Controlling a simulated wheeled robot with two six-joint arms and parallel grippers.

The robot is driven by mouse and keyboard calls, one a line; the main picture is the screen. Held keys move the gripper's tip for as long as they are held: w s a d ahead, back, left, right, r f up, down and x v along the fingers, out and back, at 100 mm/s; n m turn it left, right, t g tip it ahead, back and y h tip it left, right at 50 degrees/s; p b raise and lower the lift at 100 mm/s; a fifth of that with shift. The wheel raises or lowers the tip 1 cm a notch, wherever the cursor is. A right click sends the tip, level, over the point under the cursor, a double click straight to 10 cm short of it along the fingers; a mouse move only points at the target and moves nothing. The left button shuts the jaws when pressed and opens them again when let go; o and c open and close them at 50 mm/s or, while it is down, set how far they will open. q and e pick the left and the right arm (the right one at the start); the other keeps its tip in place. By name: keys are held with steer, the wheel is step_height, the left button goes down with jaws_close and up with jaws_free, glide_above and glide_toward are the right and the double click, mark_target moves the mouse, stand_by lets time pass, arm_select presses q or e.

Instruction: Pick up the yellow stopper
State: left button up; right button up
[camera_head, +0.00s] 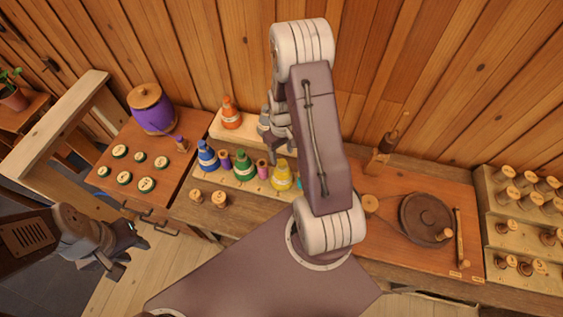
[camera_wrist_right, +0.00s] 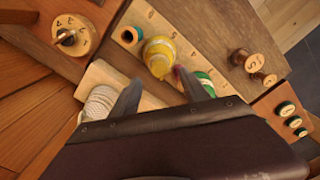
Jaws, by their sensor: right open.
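The yellow stopper (camera_head: 281,176) is a cone-shaped piece with a pale band, standing in the row on the wooden rack. It shows near the top middle of the right wrist view (camera_wrist_right: 160,52), just beyond the fingertips. My right gripper (camera_head: 272,128) is above and behind the row, partly hidden by its own arm. In the right wrist view its two fingers (camera_wrist_right: 160,92) are spread with nothing between them. My left gripper (camera_head: 122,246) is at the lower left, away from the rack; whether its jaws are apart is unclear.
Green (camera_head: 243,166) and blue (camera_head: 207,156) cones stand left of the yellow one, with small spools between. An orange cone (camera_head: 231,113) stands behind on a pale block. Two wooden spools (camera_head: 208,198) sit in front. A purple pot (camera_head: 152,110) is at left, a round turntable (camera_head: 426,219) at right.

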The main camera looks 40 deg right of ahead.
mark_target(282, 161)
step_height(282, 161, down, 4)
steer(key=shift+s+r+p, duration=0.1)
steer(key=shift+s+p, duration=0.05)
steer(key=shift+p, duration=0.55)
steer(key=shift+f, duration=0.45)
jaws_close()
steer(key=shift+r, duration=0.1)
